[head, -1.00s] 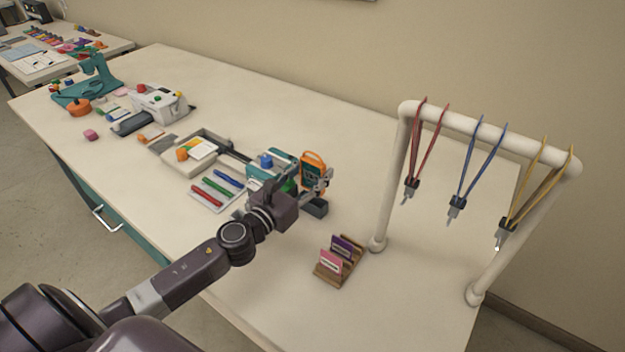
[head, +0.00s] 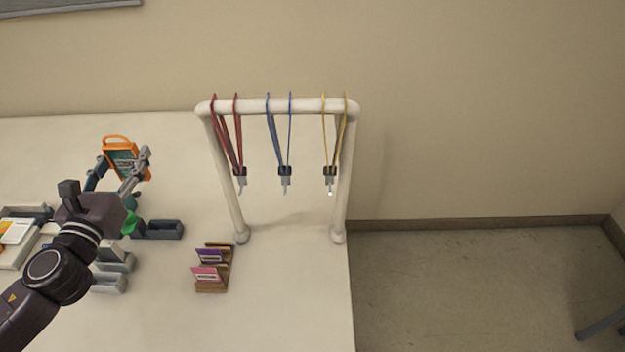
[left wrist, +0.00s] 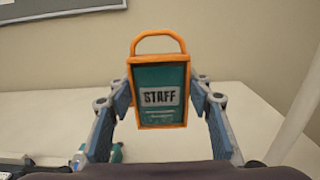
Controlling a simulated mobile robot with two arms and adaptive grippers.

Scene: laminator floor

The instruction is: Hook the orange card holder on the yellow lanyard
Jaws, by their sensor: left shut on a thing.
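The orange card holder (head: 126,160) has a teal face and an orange loop on top. My left gripper (head: 122,168) is shut on it and holds it upright above the table. In the left wrist view the card holder (left wrist: 160,95) reads "STAFF" and sits between the two fingers of my left gripper (left wrist: 160,103). The yellow lanyard (head: 334,135) hangs at the right end of a white rack (head: 280,107), with a dark clip and grey hook (head: 330,182) at its lower end. The card holder is well to the left of it. My right gripper is not in view.
A red lanyard (head: 236,140) and a blue lanyard (head: 280,135) hang left of the yellow one. A wooden stand (head: 212,286) with purple and pink cards is in front of the rack. Grey trays (head: 160,229) stand near my left arm. The table's right edge lies just past the rack.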

